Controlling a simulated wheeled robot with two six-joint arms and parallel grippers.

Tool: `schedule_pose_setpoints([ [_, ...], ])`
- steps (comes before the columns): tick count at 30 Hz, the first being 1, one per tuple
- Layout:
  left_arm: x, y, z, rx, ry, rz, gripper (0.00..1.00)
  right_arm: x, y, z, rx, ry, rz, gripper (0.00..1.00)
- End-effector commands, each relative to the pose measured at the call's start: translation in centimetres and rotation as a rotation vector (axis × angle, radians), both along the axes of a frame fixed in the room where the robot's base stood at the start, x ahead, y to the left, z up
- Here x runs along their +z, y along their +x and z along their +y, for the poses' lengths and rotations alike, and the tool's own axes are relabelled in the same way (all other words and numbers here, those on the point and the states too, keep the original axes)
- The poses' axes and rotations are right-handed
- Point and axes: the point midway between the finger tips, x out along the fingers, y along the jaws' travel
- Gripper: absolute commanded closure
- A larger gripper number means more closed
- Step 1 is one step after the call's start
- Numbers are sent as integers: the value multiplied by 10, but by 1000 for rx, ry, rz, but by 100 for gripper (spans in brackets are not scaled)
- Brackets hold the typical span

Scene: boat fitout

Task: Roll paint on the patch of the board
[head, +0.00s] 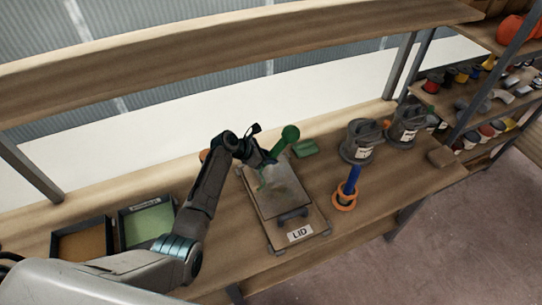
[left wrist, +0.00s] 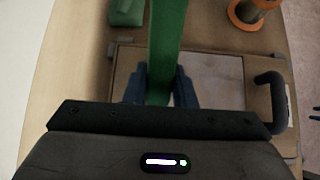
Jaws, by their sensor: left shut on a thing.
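My left gripper (head: 269,160) is shut on a green handle (head: 288,135), with the handle's round end sticking up to the upper right. In the left wrist view the green handle (left wrist: 166,40) runs up between the two dark fingers (left wrist: 160,88). The gripper is over the far part of a board (head: 259,217) labelled LID, which has a grey patch (head: 285,198) and a dark bar handle at its near end. A faint greenish area shows on the patch below the gripper; the tool's lower end is not clear. My right gripper is not in view.
Two dark trays, one with green inside (head: 147,223) and one brown (head: 82,244), sit at the left. A green block (head: 306,148) lies beyond the board. A blue-handled tool in an orange ring (head: 345,199) and grey cans (head: 361,141) stand right.

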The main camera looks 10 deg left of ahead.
Motion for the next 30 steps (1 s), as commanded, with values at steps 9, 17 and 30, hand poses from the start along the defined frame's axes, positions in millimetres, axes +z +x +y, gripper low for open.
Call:
schedule_pose_setpoints([
  [9,15,0,0,0,1,-1,100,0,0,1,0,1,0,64],
  [17,15,0,-1,0,0,0,100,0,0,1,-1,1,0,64],
  [30,15,-40,-27,0,-2,1,100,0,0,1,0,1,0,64],
])
